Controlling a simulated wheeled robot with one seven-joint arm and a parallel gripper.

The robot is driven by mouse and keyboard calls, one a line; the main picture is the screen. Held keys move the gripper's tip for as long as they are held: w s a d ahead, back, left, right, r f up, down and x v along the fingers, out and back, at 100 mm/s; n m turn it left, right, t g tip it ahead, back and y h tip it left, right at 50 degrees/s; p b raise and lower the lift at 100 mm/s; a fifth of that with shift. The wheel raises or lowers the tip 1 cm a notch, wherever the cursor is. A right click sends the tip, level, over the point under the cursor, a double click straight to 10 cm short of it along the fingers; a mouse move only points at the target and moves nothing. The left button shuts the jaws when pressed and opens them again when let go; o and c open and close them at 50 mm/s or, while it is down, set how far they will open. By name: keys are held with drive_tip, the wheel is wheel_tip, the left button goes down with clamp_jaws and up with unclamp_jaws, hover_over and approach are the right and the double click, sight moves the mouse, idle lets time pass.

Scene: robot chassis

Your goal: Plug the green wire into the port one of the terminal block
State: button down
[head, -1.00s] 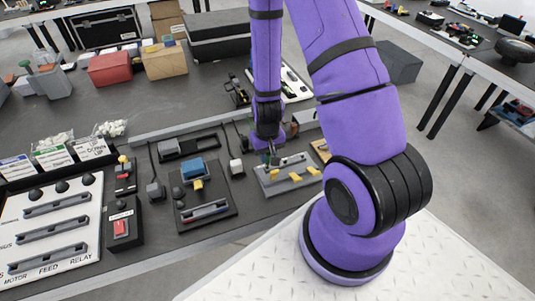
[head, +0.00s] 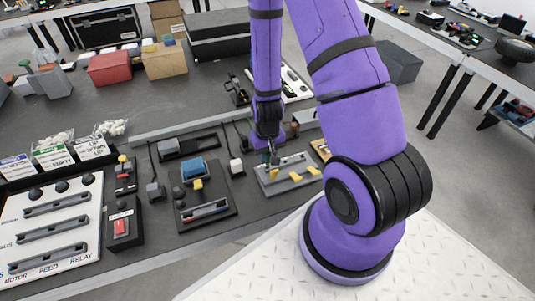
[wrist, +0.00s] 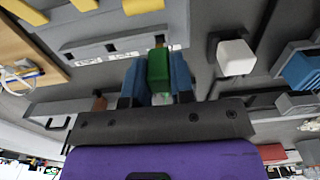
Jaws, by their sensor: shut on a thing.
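My gripper (wrist: 158,80) is shut on a green plug (wrist: 159,68), the end of the green wire, held between two blue fingertips in the wrist view. The rest of the wire is hidden. The grey terminal block (wrist: 180,28) lies just beyond the plug, with yellow levers along it and small white labels on its near side. The plug's tip overlaps the block's near edge in the picture; I cannot tell whether it touches or enters a port. In the head view, my gripper (head: 269,157) is small and partly dark above the left back part of the terminal block (head: 270,184).
A white plug on a cable (head: 236,167) stands left of the block. Further left is a dark panel (head: 217,196) with a blue part (head: 193,166). A grey rail (head: 185,128) runs behind. A wooden piece (head: 322,149) is right of the block.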

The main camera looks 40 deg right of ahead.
drive_tip(key=shift+f, duration=1.4)
drive_tip(key=c, duration=0.9)
unclamp_jaws()
drive_tip(key=shift+r, duration=0.15)
drive_tip(key=shift+r, duration=5.3)
